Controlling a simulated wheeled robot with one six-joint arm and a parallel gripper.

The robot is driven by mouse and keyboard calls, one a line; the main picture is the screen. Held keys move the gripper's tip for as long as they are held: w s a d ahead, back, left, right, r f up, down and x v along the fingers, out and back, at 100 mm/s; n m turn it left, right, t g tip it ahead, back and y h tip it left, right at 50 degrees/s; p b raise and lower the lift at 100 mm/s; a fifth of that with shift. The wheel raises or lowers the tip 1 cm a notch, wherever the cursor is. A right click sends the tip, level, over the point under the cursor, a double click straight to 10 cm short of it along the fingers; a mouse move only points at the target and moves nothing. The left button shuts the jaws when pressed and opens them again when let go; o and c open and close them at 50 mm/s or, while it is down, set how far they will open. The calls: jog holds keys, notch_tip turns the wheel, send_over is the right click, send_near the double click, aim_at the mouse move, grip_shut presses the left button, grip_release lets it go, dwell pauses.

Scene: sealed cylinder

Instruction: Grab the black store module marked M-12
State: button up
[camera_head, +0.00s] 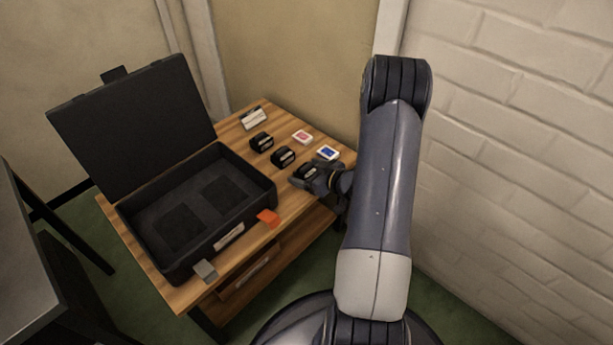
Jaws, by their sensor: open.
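Three small black modules stand on the wooden table, in a row running from back left to front right. One module (261,141) is at the back left, another module (283,157) is in the middle, and a third module (308,170) is at the right end. Their markings are too small to read, so I cannot tell which is M-12. My gripper (303,177) is open at the right end of the row, right by the third module. I cannot tell whether its fingers are around that module or touching it. My dark wrist hides part of this area.
An open black case (228,243) with a raised lid (135,125) fills the table's left part. An orange tab (268,217) and a grey tab (205,270) show at its front. A white card holder (254,118), red tile (302,137) and blue tile (327,153) lie behind the modules. A brick wall is at right.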

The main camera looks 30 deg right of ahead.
jog(key=shift+c, duration=0.3)
jog(key=c, duration=1.1)
